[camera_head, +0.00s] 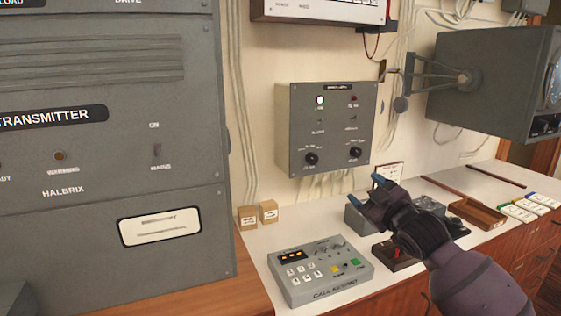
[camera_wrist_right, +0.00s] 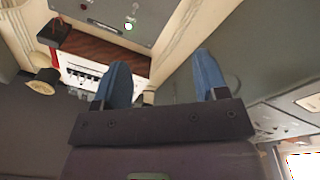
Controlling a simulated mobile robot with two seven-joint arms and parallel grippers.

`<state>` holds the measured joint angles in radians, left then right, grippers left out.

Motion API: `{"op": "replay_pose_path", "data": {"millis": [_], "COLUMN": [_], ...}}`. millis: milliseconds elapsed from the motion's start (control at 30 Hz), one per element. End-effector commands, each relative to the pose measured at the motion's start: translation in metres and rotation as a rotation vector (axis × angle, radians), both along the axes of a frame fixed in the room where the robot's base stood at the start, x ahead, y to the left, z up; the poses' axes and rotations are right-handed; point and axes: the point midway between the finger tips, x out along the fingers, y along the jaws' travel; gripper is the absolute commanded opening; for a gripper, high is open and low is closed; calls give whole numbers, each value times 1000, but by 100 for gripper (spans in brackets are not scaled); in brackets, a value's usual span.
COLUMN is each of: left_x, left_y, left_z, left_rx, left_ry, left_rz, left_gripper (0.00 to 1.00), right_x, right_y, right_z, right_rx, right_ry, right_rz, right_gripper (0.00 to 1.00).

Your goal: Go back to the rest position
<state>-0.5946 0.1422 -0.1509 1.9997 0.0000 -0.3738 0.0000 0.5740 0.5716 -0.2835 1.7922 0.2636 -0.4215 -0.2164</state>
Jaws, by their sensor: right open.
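My right gripper (camera_head: 367,188) reaches in from the lower right in the head view, above the white counter. Its two blue fingertips are apart with nothing between them. In the wrist view the same gripper (camera_wrist_right: 168,80) shows its two blue fingers spread, with empty space between them. My left gripper is not in view.
A grey call keypad (camera_head: 320,272) lies on the white counter (camera_head: 262,243). A grey wall box (camera_head: 328,128) with knobs and a green light hangs behind. A tall grey transmitter cabinet (camera_head: 110,190) fills the left. A wooden tray (camera_head: 477,213) lies to the right.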

Motion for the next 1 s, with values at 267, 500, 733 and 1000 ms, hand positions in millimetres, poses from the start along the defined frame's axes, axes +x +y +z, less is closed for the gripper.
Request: {"op": "replay_pose_path", "data": {"millis": [267,500,733,1000], "left_x": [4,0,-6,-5], "left_y": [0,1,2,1], "left_z": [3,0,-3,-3], "left_rx": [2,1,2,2], "left_ry": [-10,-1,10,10], "left_rz": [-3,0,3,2], "left_gripper": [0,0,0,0], "right_x": [-37,-91,-160,-258], "right_y": [-5,-19,-37,-59], "right_z": [-71,-154,-235,-319], "right_rx": [121,232,318,378], "right_ry": [95,220,358,530], "right_rz": [-33,-102,-202,-345], "right_gripper": [66,66,66,66]}}
